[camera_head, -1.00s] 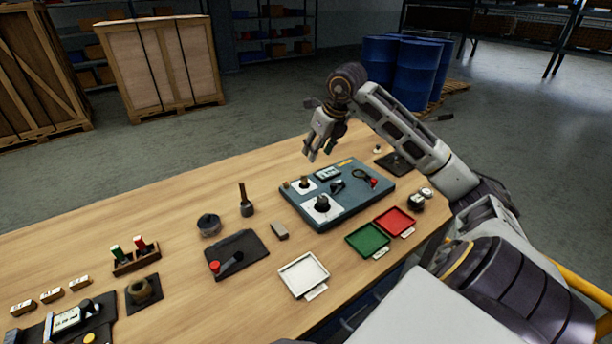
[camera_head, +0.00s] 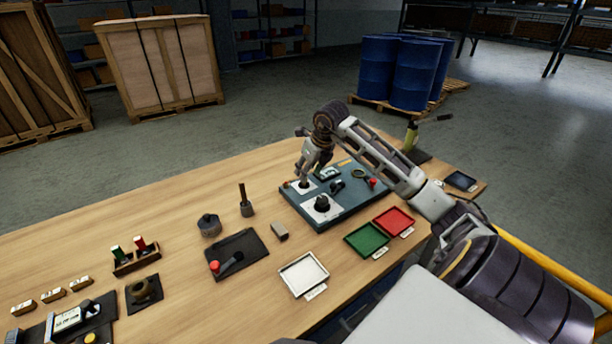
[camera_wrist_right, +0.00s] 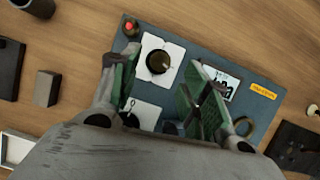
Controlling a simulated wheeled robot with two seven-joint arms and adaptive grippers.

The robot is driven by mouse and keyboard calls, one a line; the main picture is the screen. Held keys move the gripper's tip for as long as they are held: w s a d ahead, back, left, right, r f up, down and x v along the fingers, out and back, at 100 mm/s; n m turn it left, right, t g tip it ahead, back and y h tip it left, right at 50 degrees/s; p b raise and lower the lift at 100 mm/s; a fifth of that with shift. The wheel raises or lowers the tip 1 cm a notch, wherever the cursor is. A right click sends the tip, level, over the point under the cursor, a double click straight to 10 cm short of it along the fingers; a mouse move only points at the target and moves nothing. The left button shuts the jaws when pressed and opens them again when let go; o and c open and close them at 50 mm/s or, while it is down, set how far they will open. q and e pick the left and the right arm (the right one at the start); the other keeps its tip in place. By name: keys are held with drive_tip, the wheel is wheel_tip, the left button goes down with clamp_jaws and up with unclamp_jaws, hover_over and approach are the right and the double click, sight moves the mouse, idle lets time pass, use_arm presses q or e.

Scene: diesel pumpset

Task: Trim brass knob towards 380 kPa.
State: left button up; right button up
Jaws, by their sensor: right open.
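The brass knob (camera_wrist_right: 158,62) sits on a white plate (camera_wrist_right: 171,48) on the blue-grey panel (camera_head: 345,212). My right gripper (camera_wrist_right: 162,68) is open, its green-padded fingers pointing down at the panel. In the right wrist view the knob appears between the fingertips, a gap showing on each side; I cannot tell how far above it the tips are. In the head view my right gripper (camera_head: 305,178) hides most of the knob. The display (camera_wrist_right: 222,84) is partly covered by a finger, and its number is not readable. My left gripper is not in view.
A larger black knob (camera_head: 322,204) stands on a second white plate nearer the front. A red button (camera_wrist_right: 130,26) is at the panel's corner. Green (camera_head: 367,240) and red (camera_head: 394,221) trays lie in front. A grey block (camera_head: 279,231) lies left of the panel.

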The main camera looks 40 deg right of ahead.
drive_tip(key=shift+x, duration=1.7)
clamp_jaws()
drive_tip(key=shift+r+m, duration=0.1)
drive_tip(key=shift+m, duration=0.4)
drive_tip(key=shift+a+m+h, duration=0.1)
drive_tip(key=shift+m+h, duration=0.7)
drive_tip(key=shift+m, duration=0.5)
drive_tip(key=shift+w+a+m+g+h, duration=0.1)
drive_tip(key=shift+m+g+h, duration=0.15)
drive_tip(key=shift+m, duration=0.75)
drive_tip(key=shift+a+m+g+h, duration=0.15)
drive_tip(key=shift+m+h, duration=0.2)
drive_tip(key=shift+m, duration=0.65)
